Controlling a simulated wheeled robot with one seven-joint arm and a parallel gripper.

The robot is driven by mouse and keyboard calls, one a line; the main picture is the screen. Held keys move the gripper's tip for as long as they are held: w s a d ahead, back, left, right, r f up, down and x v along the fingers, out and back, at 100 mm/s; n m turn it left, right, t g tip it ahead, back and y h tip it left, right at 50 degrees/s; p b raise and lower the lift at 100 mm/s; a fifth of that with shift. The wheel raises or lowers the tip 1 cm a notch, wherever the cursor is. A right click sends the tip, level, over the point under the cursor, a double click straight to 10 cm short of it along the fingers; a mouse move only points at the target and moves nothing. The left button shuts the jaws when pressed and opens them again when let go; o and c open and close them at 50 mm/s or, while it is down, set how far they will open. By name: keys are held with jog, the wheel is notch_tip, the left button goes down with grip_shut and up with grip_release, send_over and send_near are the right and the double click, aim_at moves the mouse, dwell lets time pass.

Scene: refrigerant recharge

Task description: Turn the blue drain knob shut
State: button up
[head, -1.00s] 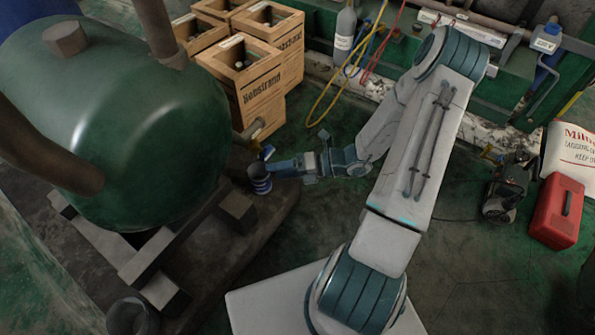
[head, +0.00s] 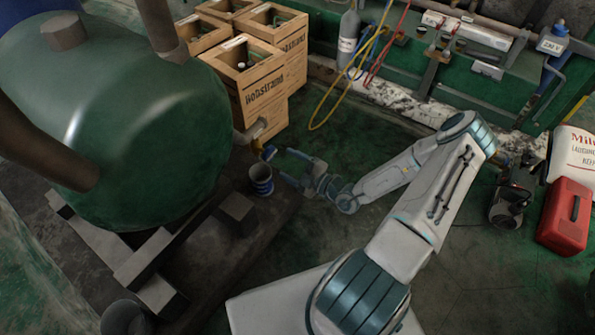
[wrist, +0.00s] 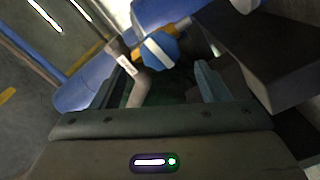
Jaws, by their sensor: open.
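The blue drain knob (head: 269,152) sits at the end of a pipe low on the right side of the green tank (head: 120,120). In the wrist view the knob (wrist: 160,50) shows a pale stripe across its face and lies beyond the fingertips, beside a pale pipe with a small label. My gripper (head: 283,166) is open and empty, just right of the knob and apart from it. Its two fingers (wrist: 158,85) show in the wrist view with a gap between them.
A blue-and-white banded can (head: 261,180) stands just below the knob, close to my gripper. Wooden crates (head: 262,95) stand behind. A dark block (head: 237,212) lies nearer.

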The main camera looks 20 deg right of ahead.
jog(key=b+x, duration=0.1)
jog(key=x, duration=0.2)
jog(key=b+x, duration=0.2)
jog(key=x, duration=0.1)
jog(key=shift+a+f, duration=0.1)
jog(key=shift+f, duration=0.1)
jog(key=shift+r, duration=0.15)
jog(key=c, duration=1)
jog(key=shift+p, duration=0.3)
jog(key=shift+s+m+p, duration=0.15)
jog(key=shift+m+p, duration=0.25)
jog(key=shift+p, duration=0.8)
jog(key=o, duration=1)
jog(key=shift+s+d, duration=0.25)
jog(key=shift+d, duration=0.05)
jog(key=p, duration=0.3)
send_near(271, 155)
jog(key=shift+w+a, duration=0.3)
jog(key=shift+w, duration=0.25)
